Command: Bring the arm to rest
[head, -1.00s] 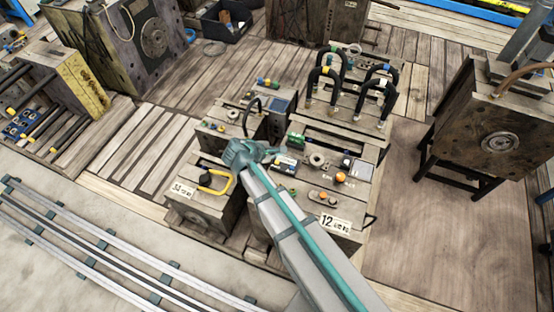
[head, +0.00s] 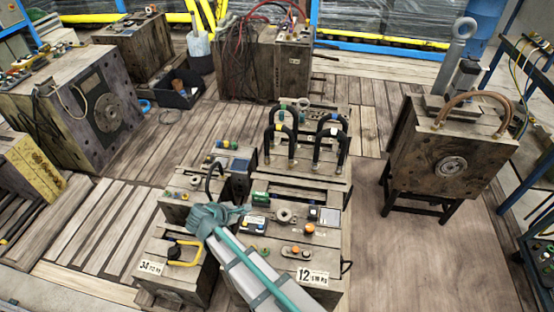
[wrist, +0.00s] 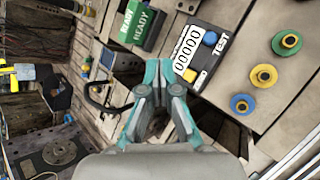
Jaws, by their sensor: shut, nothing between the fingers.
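My gripper (head: 240,211) is at the end of my arm, above the wooden mould blocks in the middle of the head view. In the wrist view my gripper (wrist: 163,82) has its teal and grey fingers together with nothing between them. Its tips point towards a counter (wrist: 200,55) reading 00000 with the word TEST, and a green READY block (wrist: 138,24). In the head view the counter (head: 254,226) and the green block (head: 260,198) lie just right of my gripper. I cannot tell whether the fingertips touch anything.
A yellow handle (head: 185,253) stands on the left block, and black arched handles (head: 284,142) stand behind. A mould on a black stand (head: 440,160) is at the right. Several coloured knobs (wrist: 264,76) show in the wrist view. Bare floor (head: 430,255) lies at the lower right.

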